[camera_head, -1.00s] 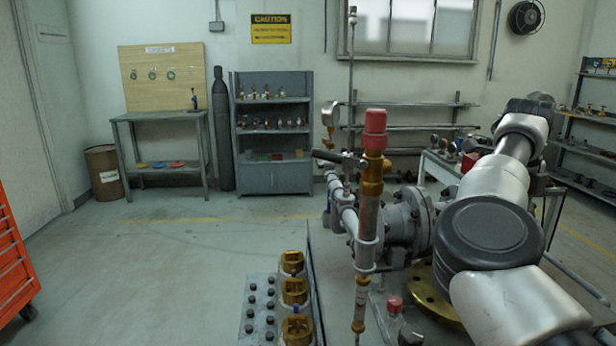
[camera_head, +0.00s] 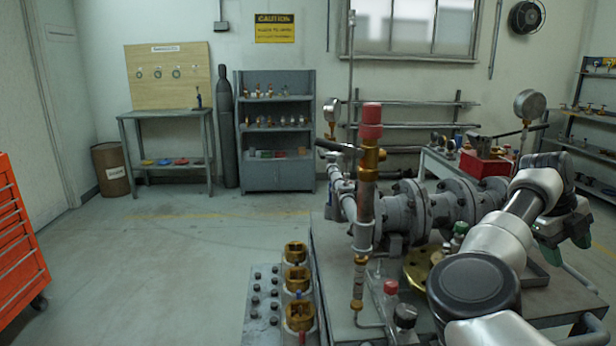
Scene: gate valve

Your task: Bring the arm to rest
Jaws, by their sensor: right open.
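My right arm reaches in from the lower right, and its elbow and forearm stand in front of the workbench. My right gripper (camera_head: 566,248) hangs at the right, beyond the forearm and partly hidden by it. It is open, and I see nothing between its fingers. The flanged grey pipe and valve assembly (camera_head: 425,212) lies on the bench to its left, apart from it. A vertical pipe with a red cap (camera_head: 371,122) stands at the front of the assembly. My left gripper is not in view.
A grey workbench (camera_head: 345,265) carries the assembly. A brass flange (camera_head: 420,265) lies on it near my arm. A panel with brass fittings (camera_head: 264,305) is at the front. An orange cabinet (camera_head: 18,240) stands at far left. The floor (camera_head: 150,270) between is clear.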

